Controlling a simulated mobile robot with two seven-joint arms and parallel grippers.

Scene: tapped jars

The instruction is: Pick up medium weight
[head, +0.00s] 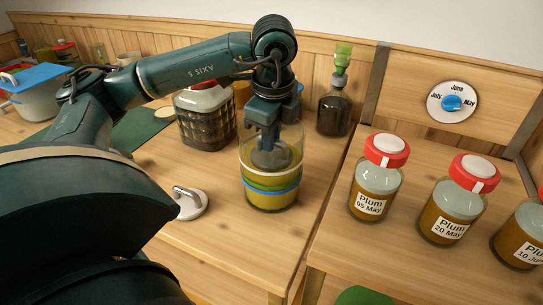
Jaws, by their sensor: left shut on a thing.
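My left gripper (267,127) reaches down into the mouth of a clear glass jar (270,193). It is shut on a grey weight (270,156) with a wide round base, which is inside the jar's upper part. Green and blue bands show on the jar around a yellow-brown content. Another pale grey weight (190,207) with a loop handle lies on the table left of the jar. I cannot tell by size which weight is the medium one. My right gripper is not in view.
A dark-filled square jar (206,116) and a dark bottle with a green top (334,108) stand behind. A blue-lidded tub (34,92) is far left.

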